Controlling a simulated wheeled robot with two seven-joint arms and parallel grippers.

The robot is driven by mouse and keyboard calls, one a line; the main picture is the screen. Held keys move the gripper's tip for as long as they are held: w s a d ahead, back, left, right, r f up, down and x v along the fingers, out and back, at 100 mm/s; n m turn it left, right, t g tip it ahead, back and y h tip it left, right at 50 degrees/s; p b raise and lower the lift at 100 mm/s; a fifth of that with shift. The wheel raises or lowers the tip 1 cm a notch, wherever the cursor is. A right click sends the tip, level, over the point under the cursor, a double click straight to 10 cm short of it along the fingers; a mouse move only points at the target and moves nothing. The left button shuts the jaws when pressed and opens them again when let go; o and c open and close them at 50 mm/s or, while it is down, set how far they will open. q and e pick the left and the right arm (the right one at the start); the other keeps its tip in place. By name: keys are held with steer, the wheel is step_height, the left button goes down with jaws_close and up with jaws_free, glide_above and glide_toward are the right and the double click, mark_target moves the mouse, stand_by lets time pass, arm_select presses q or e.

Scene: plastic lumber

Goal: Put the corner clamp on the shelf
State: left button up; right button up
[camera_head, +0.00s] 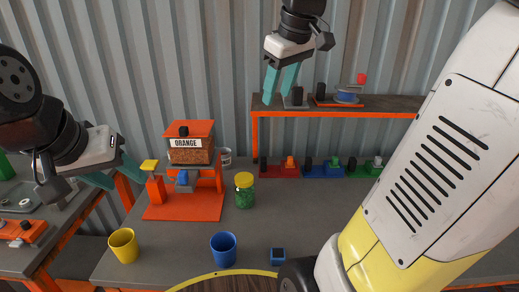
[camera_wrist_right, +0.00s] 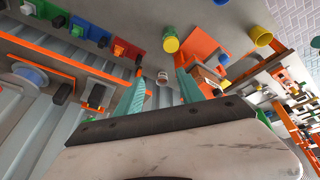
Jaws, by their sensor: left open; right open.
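No piece is plainly recognisable as the corner clamp. A small dark grey upright piece (camera_head: 297,97) stands at the left end of the shelf (camera_head: 395,103). It also shows in the right wrist view (camera_wrist_right: 97,95), left of the fingers. My right gripper (camera_head: 278,98) is open and empty at the shelf's left end, its fingers beside that piece; I cannot tell whether they touch it. In the right wrist view the right gripper (camera_wrist_right: 158,75) has nothing between its fingers. My left gripper (camera_head: 122,184) is open at the left, near the orange dispenser stand.
A blue spool (camera_head: 346,97) on an orange base is further right on the shelf. Red (camera_head: 281,171), blue (camera_head: 323,172) and green (camera_head: 364,172) holders line the table below. The dispenser (camera_head: 190,155), green jar (camera_head: 245,194), yellow cup (camera_head: 123,246) and blue cup (camera_head: 223,249) stand leftward.

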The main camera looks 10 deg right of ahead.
steer(key=s+a+f+m+t, duration=0.1)
steer(key=s+a+f+m, duration=0.1)
steer(key=s+f, duration=0.3)
steer(key=s+a+f+m+t+y, duration=0.1)
steer(key=s+a+f+m, duration=0.2)
steer(key=s+f, duration=0.2)
steer(key=shift+s+m, duration=0.3)
steer(key=shift+s, duration=0.8)
